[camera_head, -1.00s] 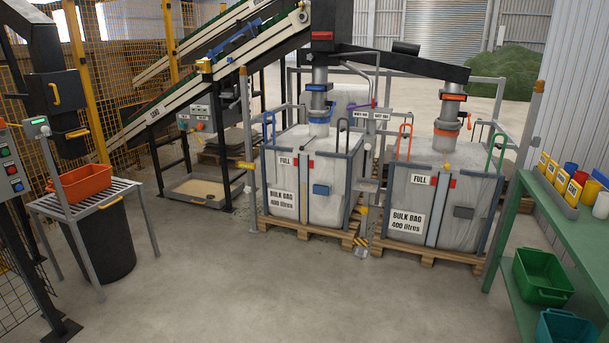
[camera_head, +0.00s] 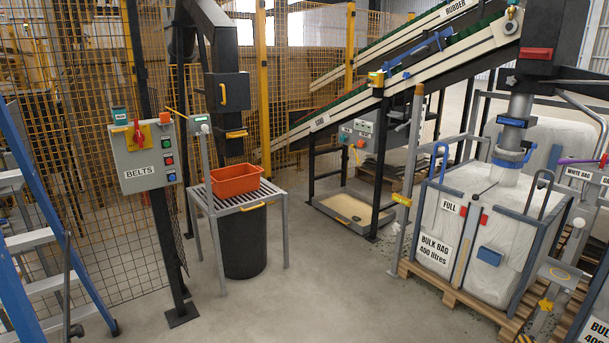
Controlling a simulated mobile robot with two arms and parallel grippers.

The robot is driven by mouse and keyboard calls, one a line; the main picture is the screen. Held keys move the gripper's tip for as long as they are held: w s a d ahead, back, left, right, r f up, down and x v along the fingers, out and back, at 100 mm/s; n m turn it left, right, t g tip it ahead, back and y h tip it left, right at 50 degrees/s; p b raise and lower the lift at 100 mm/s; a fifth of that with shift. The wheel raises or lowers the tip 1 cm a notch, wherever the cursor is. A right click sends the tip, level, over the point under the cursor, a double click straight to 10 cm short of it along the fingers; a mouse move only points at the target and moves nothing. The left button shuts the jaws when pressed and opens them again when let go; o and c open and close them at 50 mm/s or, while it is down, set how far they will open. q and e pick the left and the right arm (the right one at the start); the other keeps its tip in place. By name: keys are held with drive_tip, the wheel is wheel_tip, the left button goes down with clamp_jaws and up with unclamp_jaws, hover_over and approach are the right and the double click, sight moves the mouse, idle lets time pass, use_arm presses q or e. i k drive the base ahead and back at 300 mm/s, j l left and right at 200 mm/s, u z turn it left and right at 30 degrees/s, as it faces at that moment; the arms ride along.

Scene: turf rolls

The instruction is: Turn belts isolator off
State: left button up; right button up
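A grey control box labelled BELTS (camera_head: 145,157) is fixed to a black post at the left of the head view. A red rotary isolator handle (camera_head: 138,132) on a yellow plate sits at its upper middle. The handle looks roughly upright; its on or off marking is too small to read. Green, red and blue buttons (camera_head: 168,160) run down the box's right side. Neither of my grippers shows in the view.
A blue ladder (camera_head: 45,200) stands left of the box. A table with an orange tub (camera_head: 235,180) and a black bin (camera_head: 245,245) stand to its right. A full bulk bag (camera_head: 480,230) sits on a pallet at right. The concrete floor (camera_head: 300,300) in front is clear.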

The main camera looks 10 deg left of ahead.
sight(138, 137)
drive_tip(key=i+u, duration=0.4)
drive_tip(key=i+l+u, duration=0.15)
drive_tip(key=u, duration=0.25)
drive_tip(key=i+l+u, duration=0.2)
drive_tip(key=u, duration=0.2)
drive_tip(key=i+l+u, duration=0.25)
drive_tip(key=u, duration=0.15)
